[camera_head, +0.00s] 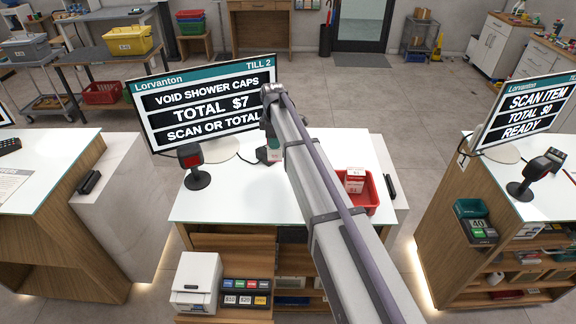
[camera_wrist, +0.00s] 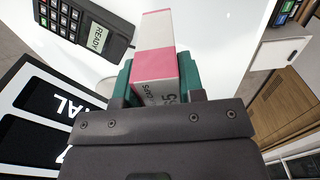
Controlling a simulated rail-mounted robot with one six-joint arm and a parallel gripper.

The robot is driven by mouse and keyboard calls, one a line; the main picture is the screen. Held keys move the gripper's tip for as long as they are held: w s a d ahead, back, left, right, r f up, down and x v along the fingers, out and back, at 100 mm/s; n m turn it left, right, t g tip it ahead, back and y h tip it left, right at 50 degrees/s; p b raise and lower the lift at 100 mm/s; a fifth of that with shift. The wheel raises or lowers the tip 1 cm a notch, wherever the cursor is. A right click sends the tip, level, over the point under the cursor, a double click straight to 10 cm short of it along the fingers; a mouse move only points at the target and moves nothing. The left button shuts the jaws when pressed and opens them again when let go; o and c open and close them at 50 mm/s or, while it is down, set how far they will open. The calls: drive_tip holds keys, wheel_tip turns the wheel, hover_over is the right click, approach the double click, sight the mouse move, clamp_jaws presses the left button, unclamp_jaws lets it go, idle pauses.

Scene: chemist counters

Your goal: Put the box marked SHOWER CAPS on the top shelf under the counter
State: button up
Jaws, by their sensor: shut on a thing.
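My gripper (camera_wrist: 157,80) has its green fingers closed on both sides of a pink and white box (camera_wrist: 154,48). Lettering on the near face of the box reads "CAPS"; the rest is partly hidden by the gripper. In the head view my gripper (camera_head: 273,148) is over the white counter top (camera_head: 225,200), in front of the till screen; my arm hides much of it and the box is hard to make out there. The shelves under the counter (camera_head: 235,243) show as wooden boards below the counter's near edge, partly blocked by my arm.
The till screen (camera_head: 205,100) reads "VOID SHOWER CAPS, TOTAL $7". A scanner (camera_head: 195,168) stands at the counter's left. A red tray (camera_head: 371,197) with small boxes is at its right. A white printer (camera_head: 197,283) and coloured key panel (camera_head: 246,293) stick out below. A card reader (camera_wrist: 85,28) is close to the gripper.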

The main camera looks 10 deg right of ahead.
sight(275, 160)
wheel_tip(275, 160, down, 10)
drive_tip(key=b, duration=0.8)
drive_tip(key=shift+r, duration=0.4)
drive_tip(key=shift+f, duration=0.2)
drive_tip(key=o, duration=0.9)
drive_tip(key=shift+o, duration=0.2)
wheel_tip(275, 160, up, 13)
drive_tip(key=p, duration=1.2)
drive_tip(key=shift+f+p, duration=0.1)
drive_tip(key=shift+p, duration=0.2)
drive_tip(key=s+d+m, duration=0.2)
drive_tip(key=s+m, duration=0.5)
drive_tip(key=s, duration=1)
drive_tip(key=s+d+m, duration=0.2)
drive_tip(key=s+m, duration=0.6)
drive_tip(key=s, duration=1)
drive_tip(key=shift+s+f, duration=0.15)
drive_tip(key=shift+s, duration=0.15)
drive_tip(key=shift+o, duration=0.6)
drive_tip(key=shift+w, duration=0.2)
drive_tip(key=o, duration=0.3)
